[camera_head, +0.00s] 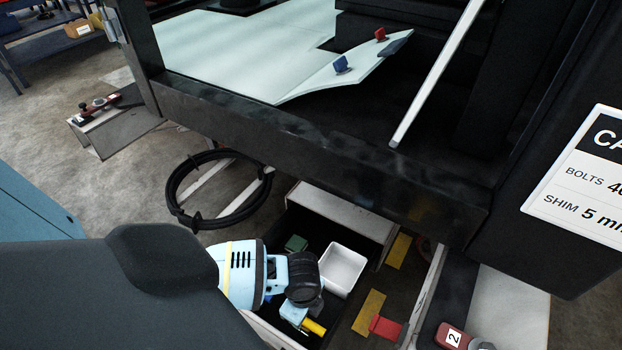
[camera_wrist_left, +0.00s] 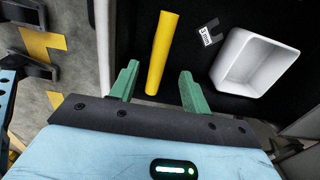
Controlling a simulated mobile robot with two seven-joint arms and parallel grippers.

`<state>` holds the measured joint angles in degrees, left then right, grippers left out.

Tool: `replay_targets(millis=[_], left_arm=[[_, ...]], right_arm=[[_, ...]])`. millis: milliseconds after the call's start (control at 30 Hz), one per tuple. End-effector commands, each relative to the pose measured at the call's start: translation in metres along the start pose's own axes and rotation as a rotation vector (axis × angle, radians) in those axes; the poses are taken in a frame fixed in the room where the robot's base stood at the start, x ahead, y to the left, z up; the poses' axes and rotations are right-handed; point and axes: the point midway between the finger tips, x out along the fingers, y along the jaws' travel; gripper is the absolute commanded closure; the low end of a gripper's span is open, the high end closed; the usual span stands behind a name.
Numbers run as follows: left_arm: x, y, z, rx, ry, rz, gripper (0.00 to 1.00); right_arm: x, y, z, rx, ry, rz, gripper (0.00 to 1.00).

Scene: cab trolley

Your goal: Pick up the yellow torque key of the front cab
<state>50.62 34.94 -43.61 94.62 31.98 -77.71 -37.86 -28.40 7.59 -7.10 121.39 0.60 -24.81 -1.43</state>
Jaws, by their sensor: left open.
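The yellow torque key (camera_head: 314,327) shows as a short yellow bar in the dark drawer, partly hidden by my left gripper (camera_head: 294,313). In the left wrist view the yellow torque key (camera_wrist_left: 163,52) is a long plain bar on the dark drawer floor. My left gripper (camera_wrist_left: 159,85) is open, with one green finger on each side of the bar's near end. The bar lies between the fingers with gaps on both sides. I cannot tell how far the fingertips are above it. My right gripper is not in view.
A white tray (camera_head: 343,271) and a green block (camera_head: 297,243) are in the drawer. A small labelled grey piece (camera_wrist_left: 208,33) lies between key and tray. The drawer wall (camera_wrist_left: 103,50) runs close at left. The dark cab frame (camera_head: 300,145) overhangs behind. A red tag (camera_head: 385,328) lies right.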

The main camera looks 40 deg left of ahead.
Motion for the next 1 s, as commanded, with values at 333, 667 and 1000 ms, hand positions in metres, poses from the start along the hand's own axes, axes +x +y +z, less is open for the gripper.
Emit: replay_targets(millis=[333,667,1000], left_arm=[[0.014,-0.001,0.001,0.001,-0.003,0.002,0.53],[0.028,-0.001,0.000,0.001,-0.002,-0.001,0.53],[0.070,0.003,0.001,0.000,-0.003,0.003,0.53]], right_arm=[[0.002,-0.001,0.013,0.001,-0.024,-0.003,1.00],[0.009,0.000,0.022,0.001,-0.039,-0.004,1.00],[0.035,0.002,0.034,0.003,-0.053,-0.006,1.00]])
